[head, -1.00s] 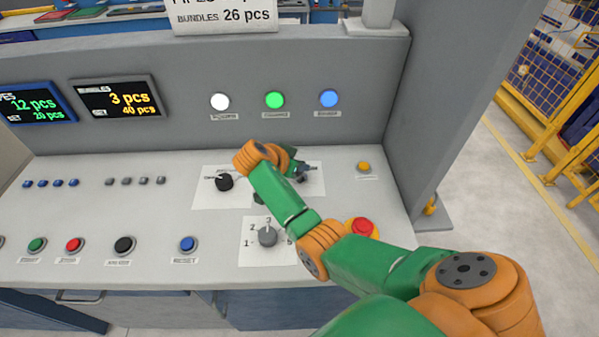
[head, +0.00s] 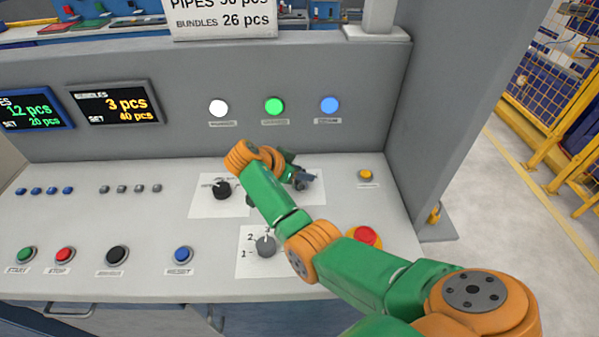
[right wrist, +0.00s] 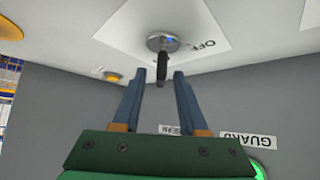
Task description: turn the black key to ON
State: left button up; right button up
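The black key (right wrist: 162,68) sticks out of a round metal switch (right wrist: 165,42) on a white plate marked OFF in the right wrist view. My right gripper (right wrist: 158,76) is open, and its two blue-grey fingers stand on either side of the key with gaps showing. In the head view the right gripper (head: 304,180) is low over the right part of the panel, where the arm and gripper mostly hide the key. The ON mark cannot be made out. My left gripper is not in view.
A black rotary knob (head: 222,190) lies left of my right wrist, and a grey selector knob (head: 266,246) is in front. A red mushroom button (head: 366,237) sits close to my forearm. A yellow button (head: 365,175) is to the right. White, green and blue lamps line the wall behind.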

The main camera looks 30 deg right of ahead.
jog(key=b+v, duration=0.1)
jog(key=v, duration=0.6)
dwell(0.4)
